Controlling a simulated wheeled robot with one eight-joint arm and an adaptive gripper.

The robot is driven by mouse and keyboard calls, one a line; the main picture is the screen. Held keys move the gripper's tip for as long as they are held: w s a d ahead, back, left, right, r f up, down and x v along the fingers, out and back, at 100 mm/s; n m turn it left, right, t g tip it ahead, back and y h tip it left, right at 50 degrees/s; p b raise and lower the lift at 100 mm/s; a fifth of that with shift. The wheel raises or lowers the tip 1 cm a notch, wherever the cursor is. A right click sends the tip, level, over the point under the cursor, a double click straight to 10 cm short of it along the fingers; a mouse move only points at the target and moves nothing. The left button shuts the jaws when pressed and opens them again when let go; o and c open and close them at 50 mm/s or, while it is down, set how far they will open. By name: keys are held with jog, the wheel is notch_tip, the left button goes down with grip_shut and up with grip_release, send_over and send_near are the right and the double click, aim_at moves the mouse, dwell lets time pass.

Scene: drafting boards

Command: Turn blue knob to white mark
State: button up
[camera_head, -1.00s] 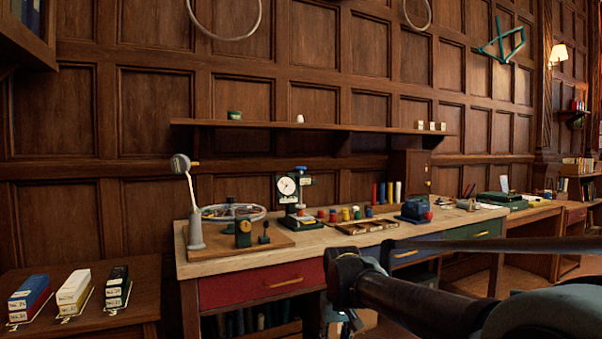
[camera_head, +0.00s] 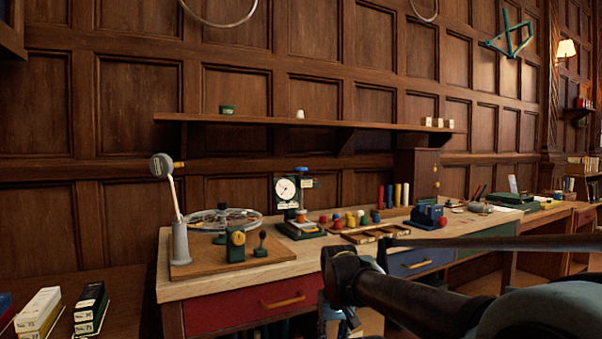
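A small blue knob (camera_head: 304,170) sits on top of a dark device (camera_head: 289,205) with a round white dial, standing on the workbench. I cannot make out a white mark beside the knob at this size. My dark arm reaches in from the lower right, in front of the bench. My gripper (camera_head: 347,320) seems to hang below the arm's bend at the bottom edge, partly cut off; its fingers are not clear. It is apart from the knob, lower and nearer to me.
The workbench (camera_head: 200,290) also carries a wheel on a wooden board (camera_head: 205,265), coloured pegs, a wooden tray (camera_head: 372,236) and a blue block holder (camera_head: 428,215). A shelf (camera_head: 250,119) runs above. A lower table with boxes (camera_head: 40,310) stands at left.

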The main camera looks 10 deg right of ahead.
jog(key=shift+w+a, duration=0.15)
jog(key=shift+w, duration=0.1)
jog(key=o, duration=0.9)
jog(key=shift+w+a+r+n+y, duration=0.2)
jog(key=shift+a+r, duration=0.2)
jog(key=shift+r, duration=0.15)
jog(key=shift+w+a+r+n+y, duration=0.1)
jog(key=shift+w+a+r+y, duration=0.1)
jog(key=shift+a+r, duration=0.25)
jog(key=w+a+r+n+t+y, duration=0.2)
jog(key=w+r+t+y, duration=0.1)
jog(key=w+r, duration=0.75)
jog(key=w+a+r+n+t+y, duration=0.2)
jog(key=w+a+r+t+y, duration=0.1)
jog(key=w+r, duration=0.7)
jog(key=w+d+r+t+y, duration=0.2)
jog(key=w+d+r+t, duration=0.3)
jog(key=w+r, duration=0.6)
jog(key=t+h, duration=0.1)
jog(key=t, duration=0.2)
send_near(301, 172)
jog(key=x, duration=0.3)
jog(key=r+x, duration=0.1)
jog(key=x, duration=0.7)
jog(key=shift+w+d+r, duration=0.2)
jog(key=shift+d, duration=0.05)
